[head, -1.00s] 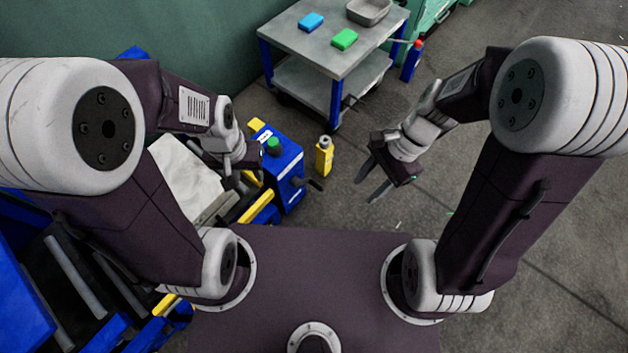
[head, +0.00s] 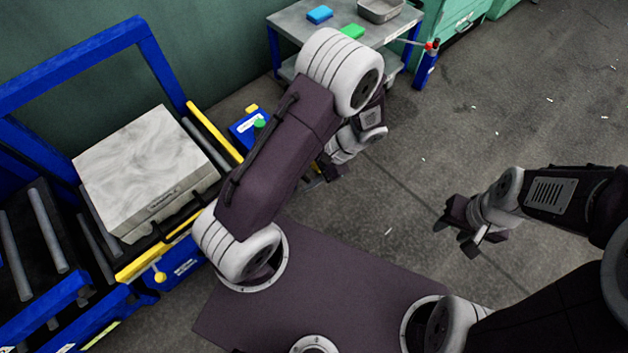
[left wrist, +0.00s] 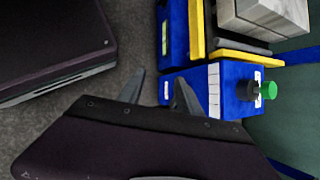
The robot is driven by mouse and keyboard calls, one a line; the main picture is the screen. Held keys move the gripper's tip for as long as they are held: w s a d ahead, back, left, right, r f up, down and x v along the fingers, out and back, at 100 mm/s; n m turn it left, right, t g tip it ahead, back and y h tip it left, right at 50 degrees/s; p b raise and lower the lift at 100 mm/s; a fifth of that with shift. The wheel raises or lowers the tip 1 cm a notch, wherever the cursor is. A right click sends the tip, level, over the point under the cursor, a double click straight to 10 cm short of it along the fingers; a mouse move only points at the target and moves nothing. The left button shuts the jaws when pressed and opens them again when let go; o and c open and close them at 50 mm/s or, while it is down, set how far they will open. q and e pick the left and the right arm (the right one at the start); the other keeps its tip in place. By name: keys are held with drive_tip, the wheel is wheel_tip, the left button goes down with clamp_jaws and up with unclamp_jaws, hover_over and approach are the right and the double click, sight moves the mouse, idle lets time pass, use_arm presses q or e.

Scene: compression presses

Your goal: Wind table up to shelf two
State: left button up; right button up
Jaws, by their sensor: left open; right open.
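A table with a yellow-edged blue frame (head: 140,262) carries a grey-white marbled block (head: 140,170) at the left of the head view. Beyond its far end is a blue box (head: 240,133) with a green knob (head: 260,124). The box (left wrist: 235,88) also shows in the left wrist view, with a white marked strip on its side. My left gripper (head: 328,172) is partly hidden by its own arm. In the left wrist view its fingers (left wrist: 158,90) are apart and empty beside the box. No crank is clearly visible. My right gripper (head: 472,240) is open and empty over the floor.
Dark rollers (head: 45,230) in a blue frame lie at the lower left. A grey cart (head: 285,22) with a blue block, a green block and a tray stands at the back. A blue post (head: 427,68) stands beside it.

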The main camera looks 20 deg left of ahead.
use_arm(q)
drive_tip(key=w+d+f+m+t+y+b, duration=0.1)
drive_tip(key=w+f+m+t+y+b, duration=0.35)
drive_tip(key=f, duration=0.65)
drive_tip(key=w+f+m+t+y+b, duration=0.35)
drive_tip(key=f+m+t+y, duration=0.25)
drive_tip(key=f, duration=0.5)
drive_tip(key=b+x, duration=0.1)
drive_tip(key=x, duration=0.1)
drive_tip(key=b+x, duration=0.1)
drive_tip(key=x, duration=0.2)
drive_tip(key=b+x, duration=0.1)
drive_tip(key=x, duration=0.2)
drive_tip(key=shift+s+a+f, duration=0.1)
drive_tip(key=shift+s, duration=0.25)
drive_tip(key=shift+w+a, duration=0.2)
drive_tip(key=shift+a, duration=0.15)
clamp_jaws()
